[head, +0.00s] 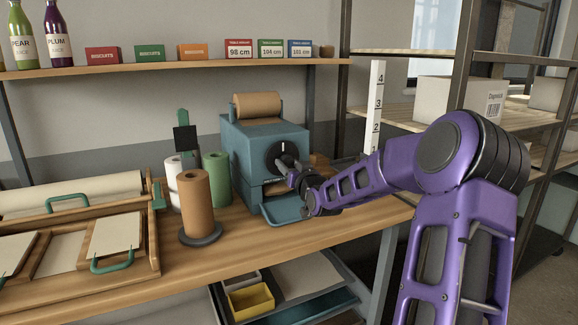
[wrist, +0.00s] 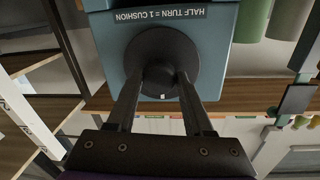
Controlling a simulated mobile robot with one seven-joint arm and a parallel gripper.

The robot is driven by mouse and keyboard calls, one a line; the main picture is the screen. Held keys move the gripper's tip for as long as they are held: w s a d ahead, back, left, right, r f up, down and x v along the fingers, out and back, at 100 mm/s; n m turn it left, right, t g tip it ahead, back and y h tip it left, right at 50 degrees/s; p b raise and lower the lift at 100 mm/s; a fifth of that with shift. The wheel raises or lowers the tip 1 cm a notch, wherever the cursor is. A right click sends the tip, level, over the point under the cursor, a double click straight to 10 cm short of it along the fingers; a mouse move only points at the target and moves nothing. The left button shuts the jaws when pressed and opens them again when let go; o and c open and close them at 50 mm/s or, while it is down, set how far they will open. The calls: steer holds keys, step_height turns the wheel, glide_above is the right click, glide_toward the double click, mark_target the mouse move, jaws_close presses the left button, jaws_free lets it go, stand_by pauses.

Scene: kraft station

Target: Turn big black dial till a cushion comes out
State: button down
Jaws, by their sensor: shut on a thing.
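A blue-grey machine (head: 250,150) stands on the wooden bench with a roll of brown paper (head: 257,105) on top. Its big black dial (head: 273,153) faces me, with a white mark at the top. The dial also shows in the wrist view (wrist: 140,62), with the label "HALF TURN = 1 CUSHION" (wrist: 155,13) by it. My gripper (head: 288,168) is shut on the dial's raised grip, one finger on each side, also seen in the wrist view (wrist: 160,80). Below, a blue tray (head: 283,210) sticks out from the machine's opening. I see no cushion on it.
A brown paper roll (head: 196,200) on a dark stand, white rolls and a green roll (head: 217,175) stand left of the machine. A wooden rack (head: 150,240) with flat sheets fills the bench's left. A white numbered post (head: 375,105) stands to the right, near shelving.

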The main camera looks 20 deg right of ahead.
steer(key=shift+m, duration=0.3)
steer(key=m+p, duration=0.2)
steer(key=m, duration=0.2)
steer(key=shift+r+p, duration=0.15)
steer(key=shift+p, duration=0.2)
steer(key=m+p, duration=0.1)
steer(key=m, duration=0.1)
steer(key=m+p, duration=0.2)
steer(key=m, duration=0.1)
steer(key=shift+g+y, duration=0.3)
steer(key=shift+g, duration=0.1)
steer(key=m+p, duration=0.1)
steer(key=m, duration=0.3)
steer(key=shift+d+m+y+p, duration=0.1)
steer(key=shift+m+y+p, duration=0.2)
steer(key=shift+p, duration=0.1)
steer(key=m, duration=0.4)
steer(key=shift+y, duration=0.3)
steer(key=shift+m, duration=0.3)
steer(key=shift+c, duration=1.5)
jaws_free()
steer(key=shift+s, duration=0.1)
